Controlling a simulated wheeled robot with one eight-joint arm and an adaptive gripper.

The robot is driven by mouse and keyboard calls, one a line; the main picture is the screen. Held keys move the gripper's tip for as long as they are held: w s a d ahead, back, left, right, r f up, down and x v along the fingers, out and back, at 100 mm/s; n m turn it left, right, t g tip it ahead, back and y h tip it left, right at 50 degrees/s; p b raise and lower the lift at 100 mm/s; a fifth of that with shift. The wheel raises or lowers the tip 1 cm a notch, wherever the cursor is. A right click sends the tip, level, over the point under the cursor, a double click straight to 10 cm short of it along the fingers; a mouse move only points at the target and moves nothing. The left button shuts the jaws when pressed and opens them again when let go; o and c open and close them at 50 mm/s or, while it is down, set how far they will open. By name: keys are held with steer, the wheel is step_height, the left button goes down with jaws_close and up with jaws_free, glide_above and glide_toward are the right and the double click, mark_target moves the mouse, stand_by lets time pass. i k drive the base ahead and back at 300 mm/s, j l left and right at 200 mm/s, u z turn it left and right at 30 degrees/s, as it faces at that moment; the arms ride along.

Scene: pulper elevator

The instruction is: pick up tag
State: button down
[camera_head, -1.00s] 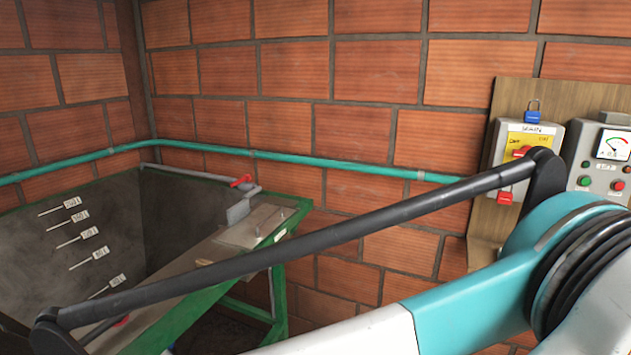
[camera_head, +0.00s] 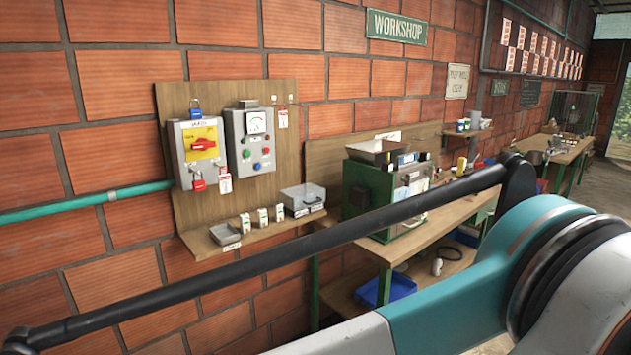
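Several small tags show in the head view. A red and white tag (camera_head: 225,184) hangs at the lower right of the grey switch box (camera_head: 199,150) with the red rotary handle. Another red and white tag (camera_head: 283,117) hangs at the upper right of the wooden board (camera_head: 232,92). Several small white pieces (camera_head: 262,217), possibly tags, stand on the small shelf (camera_head: 268,233) below. I cannot tell which one the task names. My gripper is not in view; only my arm crosses the lower part of the picture.
A red padlock (camera_head: 199,184) and a blue padlock (camera_head: 196,109) are on the switch box. A control box (camera_head: 252,140) with a gauge is beside it. A workbench with a green machine (camera_head: 372,190) stands to the right. A teal pipe (camera_head: 75,203) runs along the brick wall.

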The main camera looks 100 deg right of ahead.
mark_target(223, 180)
steer(key=z, duration=2.85)
